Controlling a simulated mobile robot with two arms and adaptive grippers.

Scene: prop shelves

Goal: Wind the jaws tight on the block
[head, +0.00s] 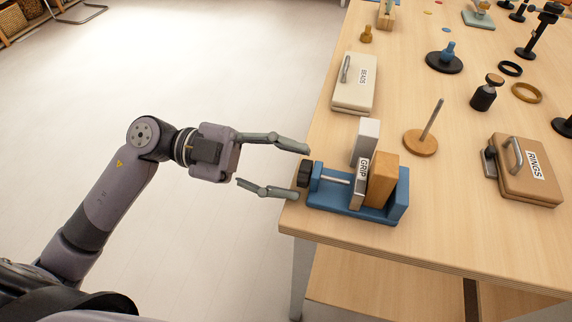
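A blue vise (328,194) sits at the near left corner of the wooden table. A wooden block (383,180) stands in it, between the grey moving jaw labelled GRIP (358,186) and the blue end wall. I cannot tell whether the jaw touches the block. A steel screw (336,179) runs left from the jaw to a black knob (305,174) at the table edge. My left gripper (303,173) is open, its two fingertips on either side of the knob, with no clear contact. My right gripper is not in view.
A pale grey block (367,139) stands just behind the vise. A cream BEADS box (354,82) is farther back, a wooden peg stand (422,142) is to the right, and a tan RINGS box (527,171) is farther right. Open floor (180,60) lies left of the table (450,225).

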